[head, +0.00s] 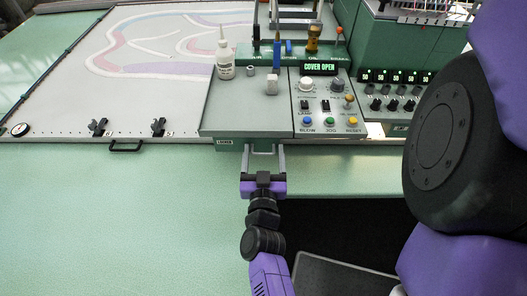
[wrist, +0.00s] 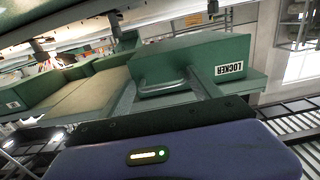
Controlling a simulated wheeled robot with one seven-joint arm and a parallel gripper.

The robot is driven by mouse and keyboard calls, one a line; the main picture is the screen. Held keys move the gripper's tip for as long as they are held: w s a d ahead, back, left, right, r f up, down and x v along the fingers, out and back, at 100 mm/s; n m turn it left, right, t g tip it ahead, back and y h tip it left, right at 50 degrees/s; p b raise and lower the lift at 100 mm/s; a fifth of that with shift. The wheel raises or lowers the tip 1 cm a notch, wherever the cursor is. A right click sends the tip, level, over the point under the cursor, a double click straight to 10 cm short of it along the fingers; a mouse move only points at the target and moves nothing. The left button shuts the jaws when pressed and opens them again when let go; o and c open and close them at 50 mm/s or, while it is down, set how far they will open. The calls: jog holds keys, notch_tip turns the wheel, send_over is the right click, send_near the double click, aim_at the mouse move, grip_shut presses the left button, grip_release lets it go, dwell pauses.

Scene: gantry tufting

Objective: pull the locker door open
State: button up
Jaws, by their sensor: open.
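The locker (wrist: 190,58) is a green box with a white LOCKER label (wrist: 230,68) and a pale bar handle (wrist: 160,88) on its front. Its door looks shut. In the head view, only a strip of the locker front (head: 228,146) shows under the edge of the control panel, with the small label at its left. My gripper (head: 264,148) reaches up to that front from below. In the wrist view, my gripper (wrist: 161,77) is open, with one finger on each side of the handle. I cannot tell whether either finger touches it.
Above the locker is the control panel (head: 308,118) with knobs, buttons and a lit COVER OPEN display (head: 320,69). A white bottle (head: 224,55) stands on the grey top. A flat board (head: 70,118) with clips and a black handle (head: 126,147) lies left.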

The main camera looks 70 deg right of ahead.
jog(key=shift+s, duration=0.1)
grip_shut()
dwell(0.3)
